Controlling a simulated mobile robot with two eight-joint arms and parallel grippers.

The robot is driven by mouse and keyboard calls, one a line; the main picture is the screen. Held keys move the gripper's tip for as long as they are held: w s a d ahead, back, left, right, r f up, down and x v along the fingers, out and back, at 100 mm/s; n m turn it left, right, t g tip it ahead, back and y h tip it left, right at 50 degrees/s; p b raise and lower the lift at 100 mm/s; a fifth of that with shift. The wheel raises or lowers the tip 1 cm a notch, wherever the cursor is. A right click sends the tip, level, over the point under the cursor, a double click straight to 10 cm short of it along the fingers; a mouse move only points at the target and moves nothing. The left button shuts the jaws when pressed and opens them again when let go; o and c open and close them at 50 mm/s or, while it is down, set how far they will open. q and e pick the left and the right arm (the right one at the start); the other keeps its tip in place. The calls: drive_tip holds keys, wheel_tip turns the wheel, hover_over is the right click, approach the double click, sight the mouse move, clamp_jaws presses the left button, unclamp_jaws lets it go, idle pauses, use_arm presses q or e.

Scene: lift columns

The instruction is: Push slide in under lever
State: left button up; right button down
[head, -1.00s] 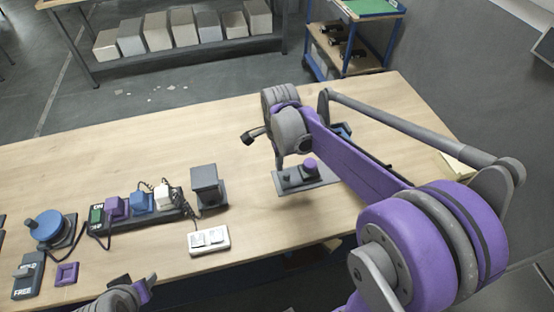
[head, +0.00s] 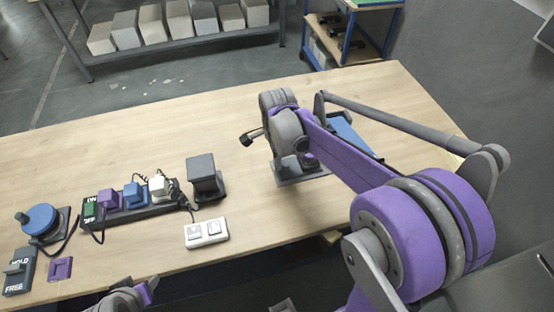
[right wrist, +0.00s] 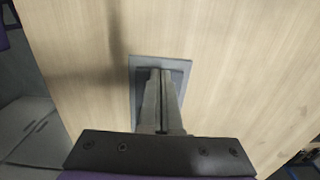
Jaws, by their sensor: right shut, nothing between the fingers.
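A low grey device on a plate (head: 298,179) stands on the table under my right arm, with a small purple part (head: 311,160) largely hidden by that arm. I cannot make out its slide or lever separately. My right gripper (head: 285,168) is shut and empty, pointing down close over this device. Contact cannot be told. Part of my left arm shows at the bottom left of the head view; its fingers are not visible.
To the left are a grey block on a base (head: 204,176), a power strip with plugs (head: 140,214), a white double switch (head: 206,232), a blue round knob (head: 40,221), a HOLD/FREE switch (head: 18,272) and a purple frame (head: 61,268). The table's back left is clear.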

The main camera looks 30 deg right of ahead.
drive_tip(key=shift+f, duration=0.55)
drive_tip(key=shift+s+d+r, duration=0.1)
drive_tip(key=shift+s+d, duration=0.1)
drive_tip(key=shift+d, duration=0.65)
drive_tip(key=shift+s+d+b, duration=0.15)
drive_tip(key=shift+s+d, duration=0.2)
drive_tip(key=shift+d, duration=1.1)
drive_tip(key=shift+s+d+b, duration=0.15)
drive_tip(key=shift+s+d, duration=0.2)
drive_tip(key=shift+d, duration=1.15)
drive_tip(key=shift+s+d+b, duration=0.15)
drive_tip(key=shift+s+d, duration=0.2)
drive_tip(key=shift+d, duration=1.1)
use_arm(q)
drive_tip(key=shift+s+f, duration=0.2)
drive_tip(key=shift+f, duration=0.5)
use_arm(e)
drive_tip(key=shift+a, duration=0.3)
drive_tip(key=shift+r, duration=0.1)
drive_tip(key=shift+w+r+p, duration=0.1)
drive_tip(key=shift+r+p, duration=1.5)
drive_tip(key=shift+r, duration=1.35)
use_arm(q)
drive_tip(key=r, duration=0.1)
drive_tip(key=w+r, duration=0.1)
drive_tip(key=r, duration=0.2)
drive_tip(key=shift+w+r, duration=0.15)
drive_tip(key=shift+w, duration=0.15)
